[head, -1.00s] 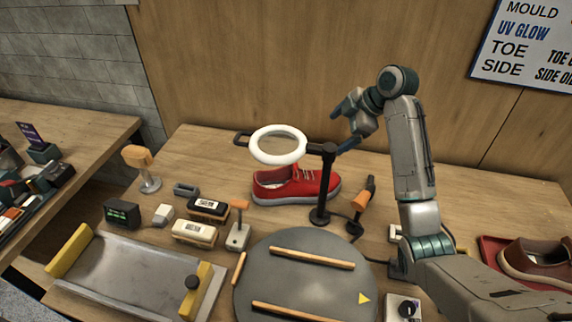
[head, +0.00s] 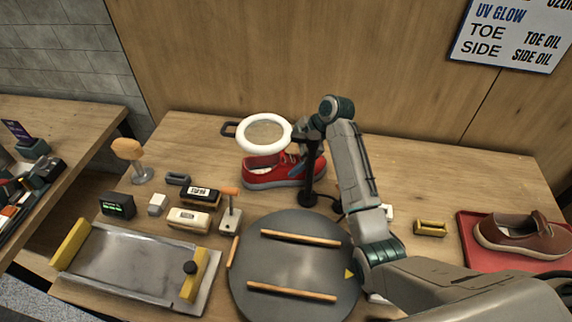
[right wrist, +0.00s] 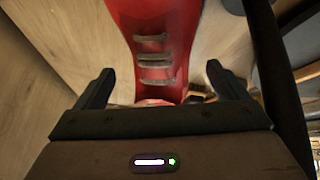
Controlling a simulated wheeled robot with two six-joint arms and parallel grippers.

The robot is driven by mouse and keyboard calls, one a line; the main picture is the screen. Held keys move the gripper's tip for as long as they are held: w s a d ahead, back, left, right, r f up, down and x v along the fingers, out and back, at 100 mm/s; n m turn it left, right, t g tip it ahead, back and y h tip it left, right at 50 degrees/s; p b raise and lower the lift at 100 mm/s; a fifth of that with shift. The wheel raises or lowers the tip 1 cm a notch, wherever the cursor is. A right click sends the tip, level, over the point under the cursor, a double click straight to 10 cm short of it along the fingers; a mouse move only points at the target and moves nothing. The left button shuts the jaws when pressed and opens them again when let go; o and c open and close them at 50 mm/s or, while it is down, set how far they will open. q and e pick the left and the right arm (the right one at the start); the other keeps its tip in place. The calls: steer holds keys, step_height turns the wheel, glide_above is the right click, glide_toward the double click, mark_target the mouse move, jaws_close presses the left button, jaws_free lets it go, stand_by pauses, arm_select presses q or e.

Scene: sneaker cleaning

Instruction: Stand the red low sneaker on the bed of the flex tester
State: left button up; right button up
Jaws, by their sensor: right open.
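The red low sneaker (head: 262,178) stands at the back middle of the table, partly hidden by a ring lamp and my right arm. The flex tester appears to be the grey metal bed (head: 135,262) with yellow end blocks at the front left; its bed is empty. My right gripper (head: 303,143) is above the sneaker, partly hidden by the lamp post. In the right wrist view the open fingers lie on either side of the red upper (right wrist: 150,20) and its laces, with nothing between them touching. My left gripper is out of view.
The white ring lamp (head: 264,132) on a black post stands close to the sneaker. A round grey turntable (head: 285,272) with wooden bars is at the front. Brushes, a small display (head: 117,205) and an orange-handled lever crowd the left. A brown shoe (head: 515,235) lies on a red tray at right.

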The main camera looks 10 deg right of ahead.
steer(key=shift+x, duration=0.95)
steer(key=c, duration=1.5)
steer(key=shift+c, duration=0.7)
steer(key=shift+w+r, duration=0.1)
steer(key=shift+r, duration=0.1)
